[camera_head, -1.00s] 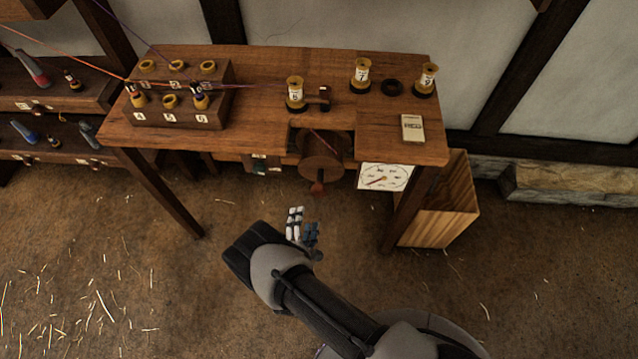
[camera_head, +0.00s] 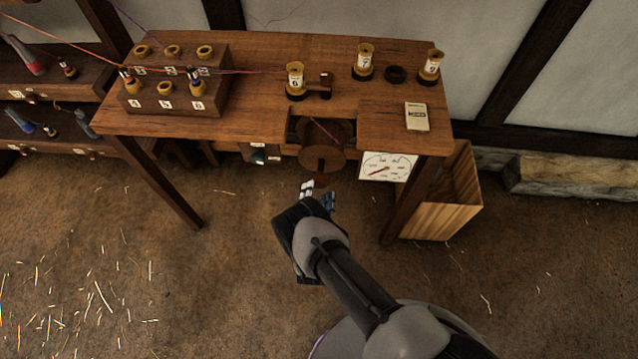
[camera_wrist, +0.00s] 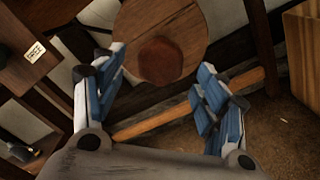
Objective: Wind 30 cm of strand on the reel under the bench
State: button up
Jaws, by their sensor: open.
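The wooden reel (camera_head: 325,150) hangs under the bench (camera_head: 250,110), with a thin reddish strand (camera_head: 322,128) running to it through the notch in the bench edge. A dark crank knob (camera_head: 321,165) stands on its front face. In the wrist view the round reel face (camera_wrist: 185,25) is close, and the knob (camera_wrist: 160,60) shows end-on between the fingers. My gripper (camera_head: 317,192) is open and empty, just below and in front of the reel. No contact with the knob shows. A white dial (camera_head: 388,167) with a red needle hangs right of the reel.
A numbered bobbin block (camera_head: 175,85) stands on the bench's left, with strands running across it. Numbered spools, including spool 6 (camera_head: 295,80), and a small card (camera_head: 417,117) sit on top. A wooden box (camera_head: 440,205) stands by the right leg. The floor in front is clear except for straw.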

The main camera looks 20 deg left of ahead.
aim_at(319, 186)
jog(key=b+x, duration=0.1)
jog(key=x, duration=0.3)
jog(key=shift+w, duration=0.4)
jog(key=c, duration=1.1)
